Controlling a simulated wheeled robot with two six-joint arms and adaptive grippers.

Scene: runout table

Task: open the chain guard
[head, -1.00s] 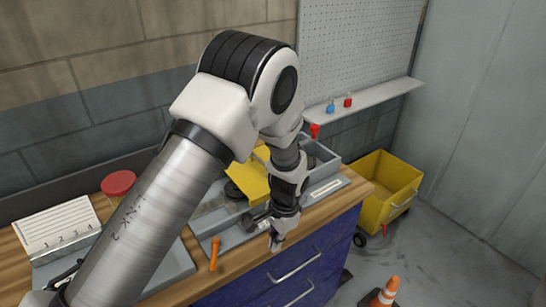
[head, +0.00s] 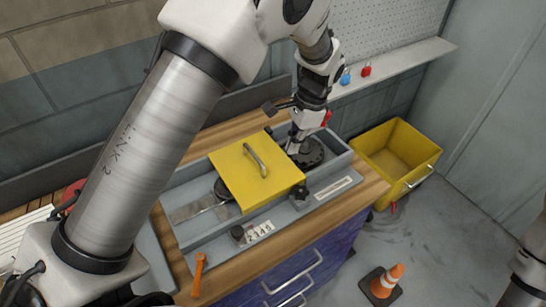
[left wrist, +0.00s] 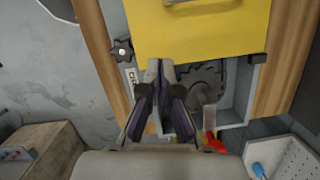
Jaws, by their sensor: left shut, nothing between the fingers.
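The chain guard (head: 232,176) is a flat yellow plate with a grey bar handle (head: 255,160) on top. It lies over the middle of a long grey trough (head: 185,235) on the bench. It also shows at the top of the left wrist view (left wrist: 215,40). A dark toothed wheel (head: 312,154) shows beyond its right edge. My left gripper (head: 294,149) is shut and empty, pointing down at the guard's right end, near the wheel. In the left wrist view its fingertips (left wrist: 161,70) are together beside the guard's edge; whether they touch it I cannot tell. My right gripper is out of view.
Black knobs (head: 302,191) sit on the trough's front side. An orange lever (head: 198,275) stands at the bench front. A yellow cart (head: 405,155) and an orange cone (head: 386,281) stand on the floor at right. A pegboard shelf (head: 400,68) runs behind.

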